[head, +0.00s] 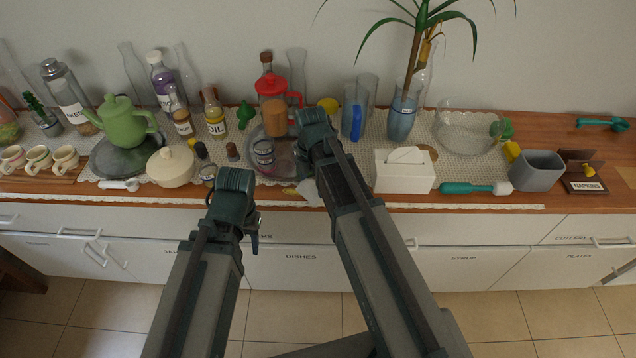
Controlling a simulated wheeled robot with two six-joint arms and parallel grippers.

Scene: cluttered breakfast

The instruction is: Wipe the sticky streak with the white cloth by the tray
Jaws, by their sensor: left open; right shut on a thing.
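The white cloth (311,193) shows as a small crumpled patch at the counter's front edge, just left of my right forearm and below the round metal tray (285,157). My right gripper (318,150) is over this spot. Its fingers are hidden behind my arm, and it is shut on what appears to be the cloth. A small yellowish mark (290,190) lies left of the cloth; I cannot tell whether it is the sticky streak. My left gripper (255,240) is open and empty, in front of the counter's drawers.
A lidded cream pot (171,167) stands to the left. A tissue box (404,176) and a green-handled utensil (474,188) are to the right. Bottles crowd the back.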

